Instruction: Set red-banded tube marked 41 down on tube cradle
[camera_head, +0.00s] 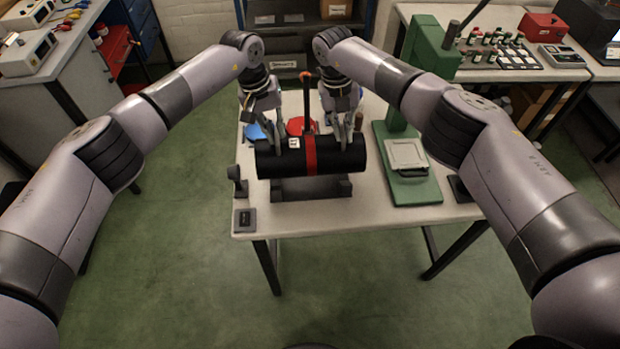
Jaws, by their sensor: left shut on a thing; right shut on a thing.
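The label looks like 41 but is small. The dark tube cradle (290,189) is directly below it; I cannot tell whether the tube touches it. My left gripper (265,143) is shut on the tube left of the band. My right gripper (344,141) is shut on it right of the band. The fingertips are partly hidden at the tube.
The tube and cradle are on a pale table (350,211). A green press-like stand (411,190) is to the right. Blue (257,131) and red (299,125) round pieces lie behind the tube. A small dark block (244,220) sits at the front left.

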